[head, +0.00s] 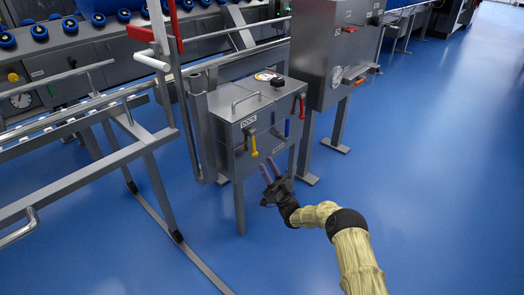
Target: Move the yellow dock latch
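The yellow dock latch (253,146) is a small lever on the front of a grey metal box (228,143). It hangs roughly downward beneath a label reading DOCK. My gripper (267,169) is in front of the box, a little below and to the right of the yellow latch in the picture. Its two thin fingers point up toward the box with a gap between them. The gripper is open and I see nothing between the fingers. It appears apart from the latch, though the exact depth is hard to judge.
A blue lever (287,128) and a red lever (301,107) are on the box's right part. A handle (246,101) tops the box. Metal rails (90,180) stand at left, and a taller grey cabinet (335,50) stands behind right. Blue floor (440,180) is clear at right.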

